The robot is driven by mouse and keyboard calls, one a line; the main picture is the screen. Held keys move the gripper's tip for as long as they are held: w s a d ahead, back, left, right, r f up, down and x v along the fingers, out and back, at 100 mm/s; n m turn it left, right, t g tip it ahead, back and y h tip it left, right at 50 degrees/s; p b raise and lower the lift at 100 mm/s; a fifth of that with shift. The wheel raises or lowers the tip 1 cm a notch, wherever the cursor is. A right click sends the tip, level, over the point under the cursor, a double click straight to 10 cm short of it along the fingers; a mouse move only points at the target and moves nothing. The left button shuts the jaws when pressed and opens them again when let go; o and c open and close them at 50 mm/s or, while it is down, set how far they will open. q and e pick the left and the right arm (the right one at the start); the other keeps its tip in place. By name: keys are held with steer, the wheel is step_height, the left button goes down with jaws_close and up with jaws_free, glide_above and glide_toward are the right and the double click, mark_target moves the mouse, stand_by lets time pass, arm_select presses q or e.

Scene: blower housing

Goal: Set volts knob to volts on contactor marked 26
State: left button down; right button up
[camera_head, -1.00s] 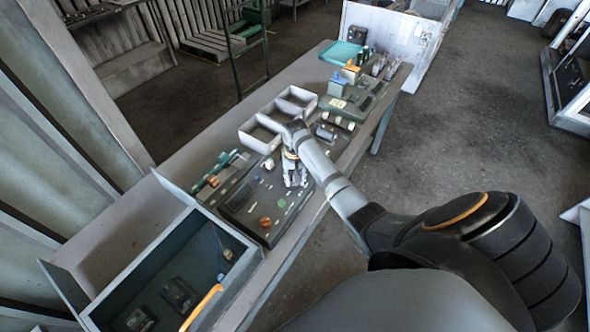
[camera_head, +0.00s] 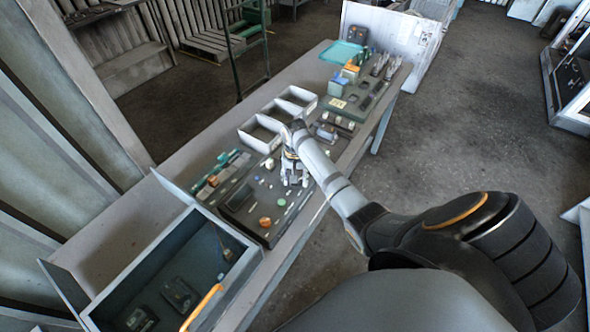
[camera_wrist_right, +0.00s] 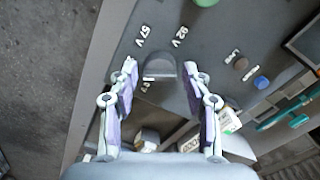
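A dark control panel (camera_head: 245,205) with orange-brown knobs and small buttons lies on the table. My right gripper (camera_head: 293,180) points down over its right-hand part. In the right wrist view the gripper (camera_wrist_right: 159,72) is open, with its two fingers apart. A dark grey, rounded knob-like piece (camera_wrist_right: 160,67) shows between the fingertips, with no clear contact. White labels beside it seem to read 57 V (camera_wrist_right: 143,36) and 92 V (camera_wrist_right: 181,37). I cannot make out a mark 26. My left gripper is not in view.
An open grey bin (camera_head: 165,265) stands at the near left of the table. White trays (camera_head: 262,130) and several small parts lie farther along. A brown button (camera_wrist_right: 241,63), a blue button (camera_wrist_right: 261,82) and a green one (camera_wrist_right: 206,2) are near the gripper.

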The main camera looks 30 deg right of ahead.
steer(key=shift+r, duration=0.1)
step_height(320, 180, up, 12)
steer(key=shift+f, duration=0.1)
stand_by(0.4)
stand_by(0.4)
